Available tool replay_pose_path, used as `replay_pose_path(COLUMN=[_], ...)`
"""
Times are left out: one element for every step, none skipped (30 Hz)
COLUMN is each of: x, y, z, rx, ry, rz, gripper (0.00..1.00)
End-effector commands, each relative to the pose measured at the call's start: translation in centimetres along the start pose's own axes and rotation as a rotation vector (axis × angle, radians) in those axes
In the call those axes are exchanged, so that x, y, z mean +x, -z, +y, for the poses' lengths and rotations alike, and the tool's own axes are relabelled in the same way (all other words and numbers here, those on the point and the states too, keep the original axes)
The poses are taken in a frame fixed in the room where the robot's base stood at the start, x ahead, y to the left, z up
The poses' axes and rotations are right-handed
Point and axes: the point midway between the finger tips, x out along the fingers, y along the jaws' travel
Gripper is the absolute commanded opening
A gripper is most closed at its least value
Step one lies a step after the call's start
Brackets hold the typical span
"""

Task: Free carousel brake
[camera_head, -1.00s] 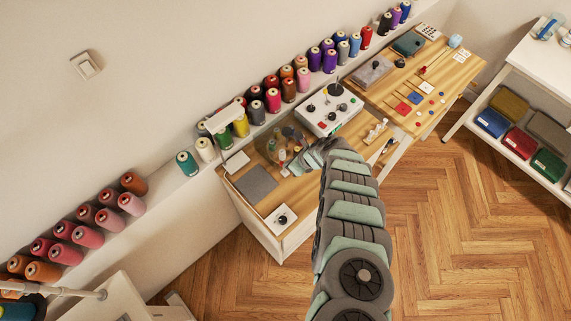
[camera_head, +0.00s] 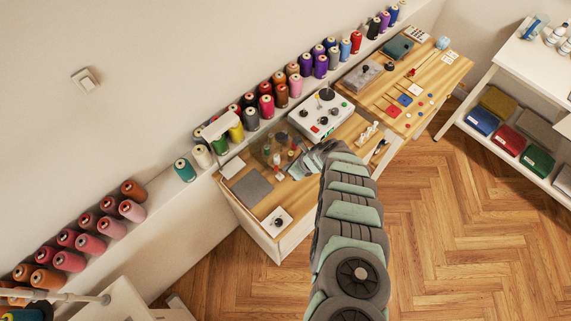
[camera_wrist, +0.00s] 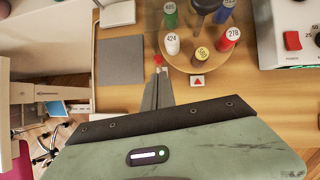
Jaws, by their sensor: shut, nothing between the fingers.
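The thread carousel (camera_wrist: 185,61) is a round wooden turntable with several numbered spools, including a white one (camera_wrist: 172,44) and a yellow one (camera_wrist: 202,56), around a dark centre post. In the head view, the carousel's spools (camera_head: 277,158) stand on the left wooden table. A small red piece (camera_wrist: 158,60) sits at the carousel's left rim, possibly the brake. My gripper (camera_wrist: 161,72) is shut and empty, its tips just short of the red piece. I cannot tell whether they touch. In the head view my arm hides most of the gripper.
A small card with a red triangle (camera_wrist: 197,81) lies in front of the carousel. A grey mat (camera_wrist: 121,62) lies left of it. A white control box with a red button (camera_wrist: 292,40) stands to the right. Thread cones line the ledge behind the table (camera_head: 236,205).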

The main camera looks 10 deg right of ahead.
Motion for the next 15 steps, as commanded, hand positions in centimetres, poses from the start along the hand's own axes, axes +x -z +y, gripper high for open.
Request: replay_pose_path(x=[-1.6, -2.0, -1.9, -2.1, -2.5, -2.9, -3.3, -3.8, -4.1, -4.5, -4.9, -5.5, -5.9, -6.2, -6.7], y=[-0.2, -0.2, -0.2, -0.3, -0.5, -0.7, -0.7, -0.7, -1.0, -1.2, -1.3, -1.4, -1.5, -1.6, -1.9], z=[0.1, 0.1, 0.0, 0.0, 0.0, 0.0, 0.0, -0.1, -0.1, -0.2, -0.2, -0.2, -0.3, -0.4, -0.3], rx=[0.002, 0.003, 0.003, 0.003, 0.003, 0.001, 0.002, 0.003, 0.001, 0.001, 0.001, 0.001, 0.002, 0.0, 0.001], ry=[0.0, 0.0, -0.002, -0.004, -0.004, -0.004, -0.004, -0.003, -0.002, -0.002, -0.002, -0.001, 0.001, 0.002, 0.0], rz=[0.001, 0.0, -0.002, -0.001, -0.002, -0.002, 0.0, 0.001, -0.001, -0.002, -0.002, 0.0, 0.001, 0.001, 0.0], gripper=[0.0, 0.0, 0.0, 0.0, 0.0, 0.0, 0.0, 0.0, 0.0, 0.0, 0.0, 0.0, 0.0, 0.0, 0.0])
